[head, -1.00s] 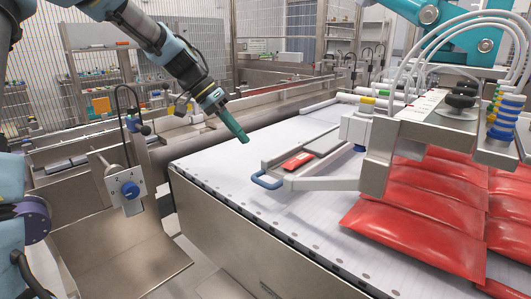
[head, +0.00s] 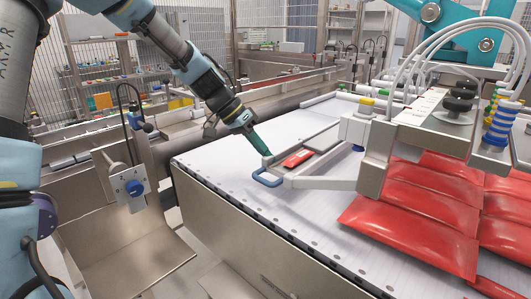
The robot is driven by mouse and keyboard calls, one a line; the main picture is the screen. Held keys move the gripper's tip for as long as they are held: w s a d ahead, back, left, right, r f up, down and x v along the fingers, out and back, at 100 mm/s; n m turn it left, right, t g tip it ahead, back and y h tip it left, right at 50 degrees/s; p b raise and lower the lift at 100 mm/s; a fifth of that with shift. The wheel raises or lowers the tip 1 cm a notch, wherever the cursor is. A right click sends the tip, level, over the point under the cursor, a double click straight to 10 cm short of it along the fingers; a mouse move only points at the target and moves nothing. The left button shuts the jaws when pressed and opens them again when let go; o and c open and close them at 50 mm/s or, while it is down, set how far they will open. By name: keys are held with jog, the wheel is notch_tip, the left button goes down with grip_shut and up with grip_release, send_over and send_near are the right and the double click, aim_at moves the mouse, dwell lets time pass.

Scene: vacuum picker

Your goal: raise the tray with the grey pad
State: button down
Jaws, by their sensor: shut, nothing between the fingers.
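A flat grey metal tray (head: 322,183) lies on the white belt in the middle of the head view, with a blue loop handle (head: 268,178) at its near left corner. A red piece (head: 297,159) shows inside its frame. A grey pad is hard to make out there. My gripper (head: 267,153), with green fingers, is shut and empty. Its tips are at the tray's left end, just behind the blue handle in the picture. I cannot tell whether they touch the tray.
A metal vacuum head (head: 430,140) with hoses stands right of the tray. Red pouches (head: 410,230) lie below it. The white belt (head: 225,165) is bare left of the tray.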

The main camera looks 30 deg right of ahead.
jog(key=shift+s, duration=0.1)
jog(key=s+d+r, duration=0.2)
jog(key=s+r, duration=0.1)
jog(key=s, duration=0.4)
jog(key=s+d+r, duration=0.2)
jog(key=s+r, duration=0.2)
jog(key=s, duration=0.4)
jog(key=shift+s, duration=0.15)
